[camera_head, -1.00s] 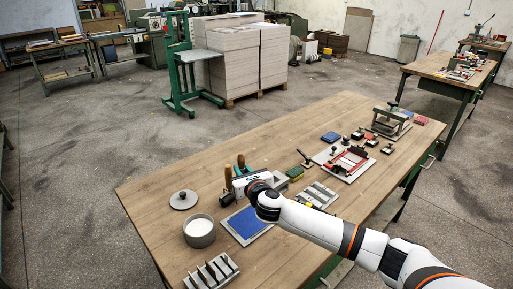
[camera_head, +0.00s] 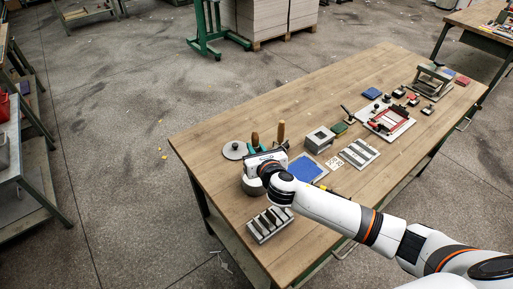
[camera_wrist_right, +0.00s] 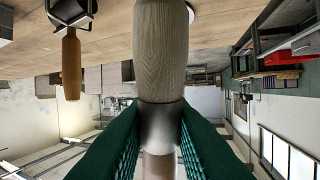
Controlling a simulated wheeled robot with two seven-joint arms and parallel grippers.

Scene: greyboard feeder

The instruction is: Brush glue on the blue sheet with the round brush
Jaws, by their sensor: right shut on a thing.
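My right gripper (camera_head: 257,149) is shut on the round brush (camera_head: 255,138), whose wooden handle points up. The blue sheet (camera_head: 308,169) lies flat on a pale board just right of the gripper. My left gripper is not in view.
A second wooden-handled tool (camera_head: 281,131) stands behind the gripper. A slotted metal block (camera_head: 269,224) is in front, and a grey box (camera_head: 320,138) stands behind the sheet. The table's (camera_head: 225,205) left end is bare.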

